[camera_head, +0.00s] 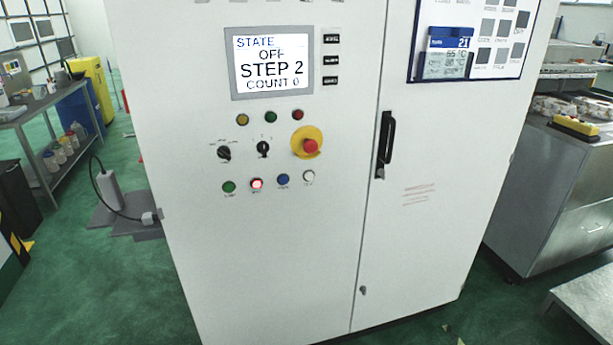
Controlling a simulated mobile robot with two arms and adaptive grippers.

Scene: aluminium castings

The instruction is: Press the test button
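A tall white control cabinet (262,265) fills the middle of the view. Its lower button row has a green button (229,187), a lit red button (257,184), a blue button (283,179) and a white button (308,176). The labels are too small to read, so I cannot tell which is the test button. The display (270,61) reads "STATE OFF STEP 2 COUNT 0". Above the row are two black selector knobs (263,149) and a red emergency stop (310,146) on a yellow plate. Neither of my grippers is in view.
A black door handle (385,145) sticks out right of the panel. A metal shelf (35,112) with bottles stands at left, with a yellow cabinet (90,82) behind. A steel workbench (565,175) stands at right. Nothing blocks the panel front.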

